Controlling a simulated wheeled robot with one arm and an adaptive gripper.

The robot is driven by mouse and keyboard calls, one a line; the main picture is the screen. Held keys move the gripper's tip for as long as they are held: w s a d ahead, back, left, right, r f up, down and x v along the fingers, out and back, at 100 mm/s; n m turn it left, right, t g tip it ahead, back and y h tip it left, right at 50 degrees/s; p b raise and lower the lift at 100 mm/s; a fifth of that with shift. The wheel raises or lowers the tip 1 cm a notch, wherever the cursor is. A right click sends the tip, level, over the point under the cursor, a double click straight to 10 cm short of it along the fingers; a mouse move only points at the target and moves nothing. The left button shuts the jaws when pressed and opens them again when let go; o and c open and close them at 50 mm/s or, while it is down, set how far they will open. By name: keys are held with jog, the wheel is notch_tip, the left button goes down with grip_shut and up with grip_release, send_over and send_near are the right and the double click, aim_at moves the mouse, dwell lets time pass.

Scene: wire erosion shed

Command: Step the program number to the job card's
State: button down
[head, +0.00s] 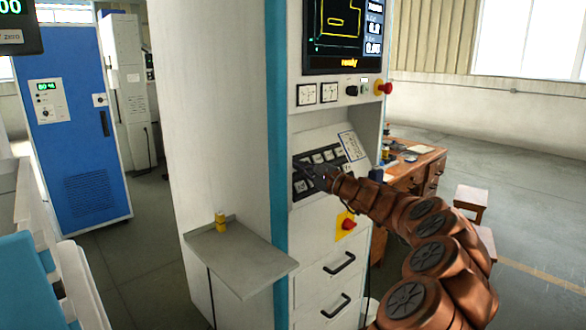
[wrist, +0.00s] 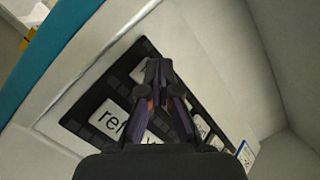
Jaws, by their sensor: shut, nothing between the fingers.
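A control cabinet (head: 335,240) carries a sloped key panel (head: 300,186) with pale keys on a black plate. My gripper (head: 322,172) is shut and empty at this panel. In the wrist view the shut fingertips (wrist: 158,66) lie over the black key plate (wrist: 85,112), with a key lettered "ref" (wrist: 110,121) to their left. I cannot tell whether they touch a key. A white card with print (head: 351,145) is at the panel's right side; its text is too small to read. The screen (head: 342,35) above shows yellow lines and "ready".
A side shelf (head: 245,258) holds a small yellow item (head: 220,221). A wooden desk (head: 405,172) stands behind my arm. Open floor lies at right.

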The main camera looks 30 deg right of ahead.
jog(key=shift+w+f, duration=0.15)
jog(key=shift+w, duration=0.05)
jog(key=shift+s, duration=0.15)
dwell(0.5)
jog(key=shift+s+d+r, duration=0.1)
jog(key=shift+s+r, duration=0.4)
jog(key=shift+r, duration=0.05)
jog(key=s+r, duration=0.1)
jog(key=s, duration=0.1)
jog(key=s+d+r+p, duration=0.1)
jog(key=s+r, duration=0.1)
dwell(0.6)
dwell(2.1)
